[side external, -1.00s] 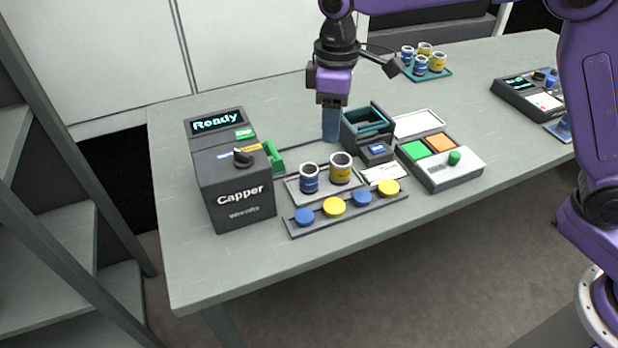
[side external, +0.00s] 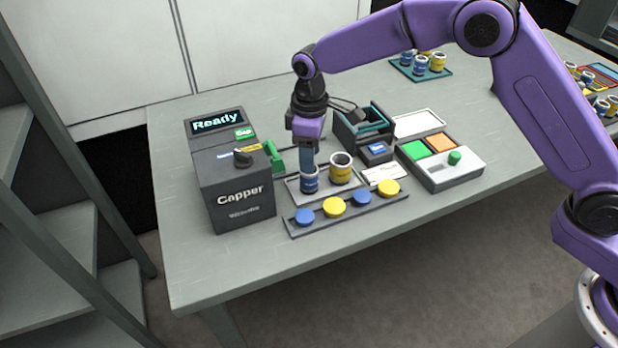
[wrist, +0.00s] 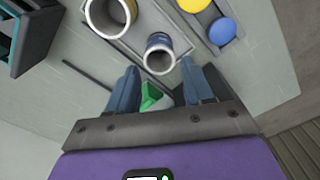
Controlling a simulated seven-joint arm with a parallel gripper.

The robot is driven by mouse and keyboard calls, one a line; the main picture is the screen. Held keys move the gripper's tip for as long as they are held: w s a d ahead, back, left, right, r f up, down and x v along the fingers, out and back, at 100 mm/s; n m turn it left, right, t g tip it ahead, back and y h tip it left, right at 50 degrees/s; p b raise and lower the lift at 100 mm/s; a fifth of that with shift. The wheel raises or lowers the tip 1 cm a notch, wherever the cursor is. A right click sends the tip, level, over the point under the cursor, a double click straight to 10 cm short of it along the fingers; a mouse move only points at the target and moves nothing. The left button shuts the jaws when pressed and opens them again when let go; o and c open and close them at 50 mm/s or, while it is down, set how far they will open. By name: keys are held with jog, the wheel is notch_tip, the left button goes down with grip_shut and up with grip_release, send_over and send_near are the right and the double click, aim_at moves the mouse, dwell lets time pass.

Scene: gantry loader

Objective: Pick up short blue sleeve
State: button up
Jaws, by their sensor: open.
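The short blue sleeve (side external: 309,184) stands upright on a light tray (side external: 328,190) beside the Capper machine. It is blue with a white rim and an open dark top. In the wrist view the blue sleeve (wrist: 160,54) lies just beyond the fingertips, between their lines. My gripper (side external: 308,168) points down directly above the sleeve, with its fingers hiding part of the sleeve's top in the side view. In the wrist view my gripper (wrist: 161,80) is open and empty. I cannot tell whether a finger touches the sleeve.
A taller yellow sleeve (side external: 341,170) stands close to the right on the same tray. A rack (side external: 320,225) of blue and yellow caps lies in front. The Capper (side external: 235,190) stands left, a dark open bin (side external: 345,130) behind right. The table's front left is clear.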

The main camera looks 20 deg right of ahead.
aim_at(309, 177)
jog(key=shift+w+f, duration=0.1)
jog(key=shift+f, duration=3.75)
jog(key=shift+c, duration=0.3)
jog(key=c, duration=0.8)
